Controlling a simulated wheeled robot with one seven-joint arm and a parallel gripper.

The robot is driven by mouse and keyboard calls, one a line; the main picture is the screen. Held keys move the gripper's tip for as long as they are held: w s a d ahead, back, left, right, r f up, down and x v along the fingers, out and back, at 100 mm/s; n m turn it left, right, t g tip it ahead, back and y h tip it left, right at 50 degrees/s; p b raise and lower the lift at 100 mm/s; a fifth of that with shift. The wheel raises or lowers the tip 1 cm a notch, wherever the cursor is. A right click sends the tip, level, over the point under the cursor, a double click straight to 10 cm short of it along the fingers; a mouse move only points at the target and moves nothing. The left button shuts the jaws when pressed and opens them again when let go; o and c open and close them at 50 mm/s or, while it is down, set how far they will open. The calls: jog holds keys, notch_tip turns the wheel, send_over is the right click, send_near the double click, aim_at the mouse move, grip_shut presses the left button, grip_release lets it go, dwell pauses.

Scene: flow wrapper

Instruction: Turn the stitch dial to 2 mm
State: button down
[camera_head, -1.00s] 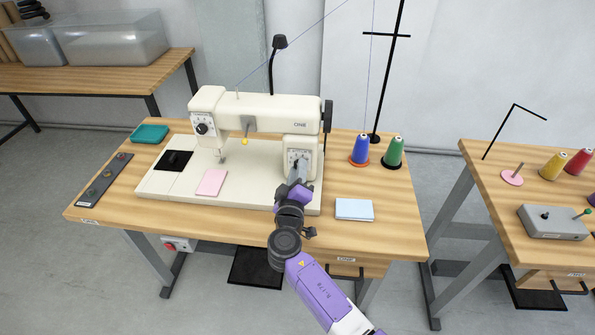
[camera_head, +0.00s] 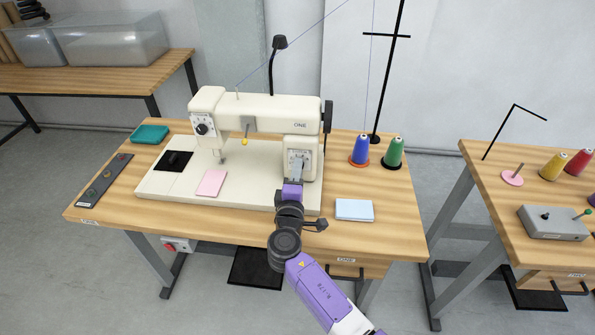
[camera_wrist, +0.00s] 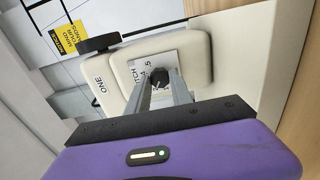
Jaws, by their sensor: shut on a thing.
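The cream sewing machine (camera_head: 262,112) marked ONE stands on the wooden table. Its stitch dial (camera_wrist: 158,80) is a dark round knob on a pale plate with printed numbers, on the right pillar. My gripper (camera_head: 298,166) reaches the pillar from the front in the head view. In the wrist view my gripper (camera_wrist: 160,88) has its two grey fingers shut on the dial's sides. The numbers 4 and 5 show beside the knob; the dial's pointer is too small to read. In the head view the dial is mostly hidden by my gripper.
A light blue pad (camera_head: 354,210) lies right of my arm, and a pink pad (camera_head: 211,183) lies on the machine bed. Blue (camera_head: 360,149) and green (camera_head: 393,152) thread cones stand right of the machine. A black handwheel (camera_head: 328,116) sticks out above the pillar's right side.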

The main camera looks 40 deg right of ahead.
jog(key=shift+a+n, duration=0.1)
jog(key=shift+n, duration=0.3)
jog(key=c, duration=1.1)
grip_release()
jog(key=shift+c, duration=0.2)
jog(key=v, duration=0.7)
jog(key=shift+s+a+b, duration=0.25)
jog(key=shift+a+b, duration=0.05)
jog(key=shift+b, duration=0.15)
